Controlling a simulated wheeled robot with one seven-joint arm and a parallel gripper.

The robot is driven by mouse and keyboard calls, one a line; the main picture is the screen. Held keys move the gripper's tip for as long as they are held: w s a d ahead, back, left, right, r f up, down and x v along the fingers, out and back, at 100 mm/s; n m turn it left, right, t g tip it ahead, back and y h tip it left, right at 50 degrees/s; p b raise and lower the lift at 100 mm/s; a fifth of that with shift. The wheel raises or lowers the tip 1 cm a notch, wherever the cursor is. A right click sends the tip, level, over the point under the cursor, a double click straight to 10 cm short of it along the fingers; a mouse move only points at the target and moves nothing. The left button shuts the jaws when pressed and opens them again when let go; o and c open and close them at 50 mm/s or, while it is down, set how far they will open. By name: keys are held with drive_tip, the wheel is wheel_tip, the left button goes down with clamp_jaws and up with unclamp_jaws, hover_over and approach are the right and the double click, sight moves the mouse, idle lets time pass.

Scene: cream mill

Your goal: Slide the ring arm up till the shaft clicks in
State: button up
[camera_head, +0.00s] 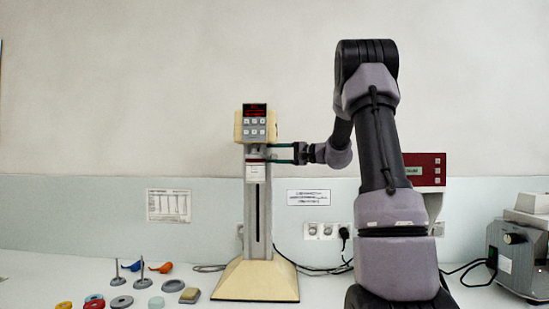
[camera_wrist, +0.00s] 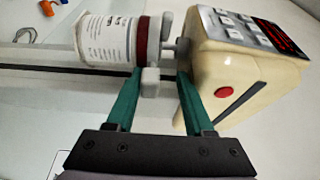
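The cream mill has a cream motor head (camera_head: 255,126) with a red display on top of a tall column (camera_head: 258,215). Its head also fills the right of the wrist view (camera_wrist: 250,70). A white labelled jar (camera_wrist: 105,40) with a dark red band sits just below the head; it shows in the head view (camera_head: 256,173). A short grey shaft (camera_wrist: 177,50) spans between jar and head. The ring arm's grey block (camera_wrist: 151,82) lies between my gripper's (camera_wrist: 161,73) green fingers, close to the lower finger. The fingers are apart, with a gap to the upper one. Contact is unclear.
The mill's wide cream base (camera_head: 256,281) stands on the white table. Several small lids, stirrers and coloured pieces lie at the left (camera_head: 122,302). A red box (camera_head: 426,170) is behind my arm, and a dark grey machine (camera_head: 518,260) stands at the right.

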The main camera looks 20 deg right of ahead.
drive_tip(key=shift+a+r, duration=0.15)
drive_tip(key=shift+r, duration=0.05)
wheel_tip(320, 180, down, 8)
drive_tip(key=v, duration=0.7)
drive_tip(key=s+a+n+g+h, duration=0.1)
drive_tip(key=s+a+g, duration=0.3)
drive_tip(key=s+a, duration=0.5)
drive_tip(key=s+a+n+g+h, duration=0.1)
drive_tip(key=s+a+n+g, duration=0.3)
drive_tip(key=s+a, duration=0.5)
drive_tip(key=a, duration=0.5)
drive_tip(key=shift+s+r+h, duration=0.2)
drive_tip(key=shift+r+h, duration=0.05)
drive_tip(key=shift+h, duration=0.15)
drive_tip(key=shift+a, duration=0.1)
